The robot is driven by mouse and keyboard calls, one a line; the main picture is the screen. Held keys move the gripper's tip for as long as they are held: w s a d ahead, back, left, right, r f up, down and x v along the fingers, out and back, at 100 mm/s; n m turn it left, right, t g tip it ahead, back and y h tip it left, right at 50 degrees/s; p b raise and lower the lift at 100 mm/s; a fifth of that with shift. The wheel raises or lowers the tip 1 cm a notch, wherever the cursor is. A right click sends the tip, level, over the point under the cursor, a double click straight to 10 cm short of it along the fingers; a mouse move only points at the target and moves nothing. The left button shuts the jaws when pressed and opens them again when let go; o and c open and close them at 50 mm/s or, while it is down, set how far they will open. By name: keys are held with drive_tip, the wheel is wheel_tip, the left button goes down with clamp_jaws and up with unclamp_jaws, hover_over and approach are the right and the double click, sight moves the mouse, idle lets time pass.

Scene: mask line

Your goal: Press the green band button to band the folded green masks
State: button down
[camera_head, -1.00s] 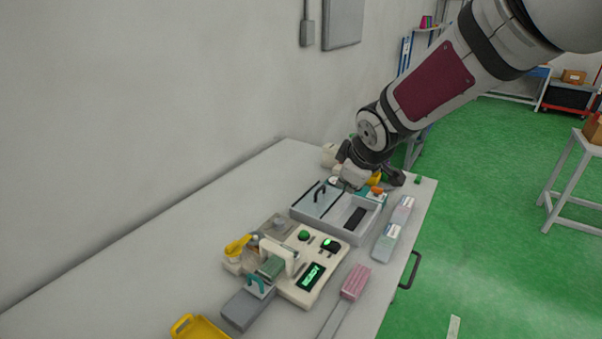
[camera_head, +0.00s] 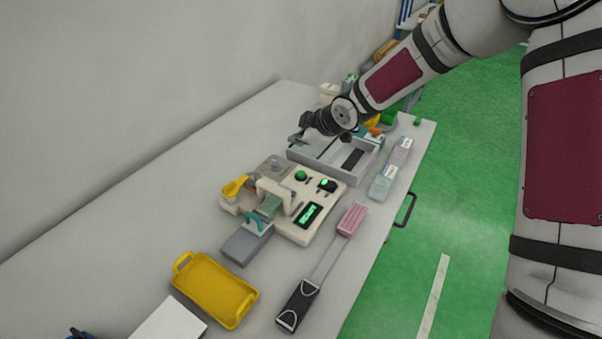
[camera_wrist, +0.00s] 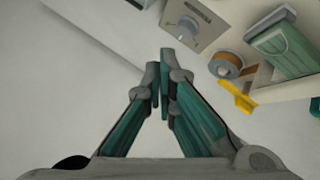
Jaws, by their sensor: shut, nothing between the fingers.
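The cream banding machine (camera_head: 285,226) stands on the table. A round green button (camera_head: 301,175) is on its top, beside a black switch (camera_head: 327,185) with a green light and a lit green display (camera_head: 309,215). The folded green masks (camera_head: 268,206) sit at the machine's arch; they also show at the upper right in the wrist view (camera_wrist: 288,50). My gripper (camera_head: 297,138) is beyond the machine, above the grey tray, apart from the button. In the wrist view my gripper (camera_wrist: 164,78) is shut and empty, over bare table. The button is not in the wrist view.
A grey divided tray (camera_head: 350,172) stands behind the machine. A yellow lever (camera_head: 234,187), a grey block (camera_head: 245,243) with a teal handle, a yellow tray (camera_head: 213,290) and a pink stack (camera_head: 352,219) lie around it. The table's left side is clear.

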sight(299, 174)
drive_tip(key=shift+f+b, duration=2.85)
drive_tip(key=shift+f, duration=1.55)
drive_tip(key=shift+f, duration=0.15)
drive_tip(key=shift+f+b, duration=0.25)
drive_tip(key=shift+b, duration=0.1)
drive_tip(key=shift+f+b, duration=0.35)
drive_tip(key=shift+f, duration=0.15)
drive_tip(key=shift+r, duration=0.1)
drive_tip(key=shift+r+p, duration=0.65)
drive_tip(key=shift+r, duration=0.2)
drive_tip(key=shift+r+p, duration=1.85)
drive_tip(key=shift+r, duration=0.7)
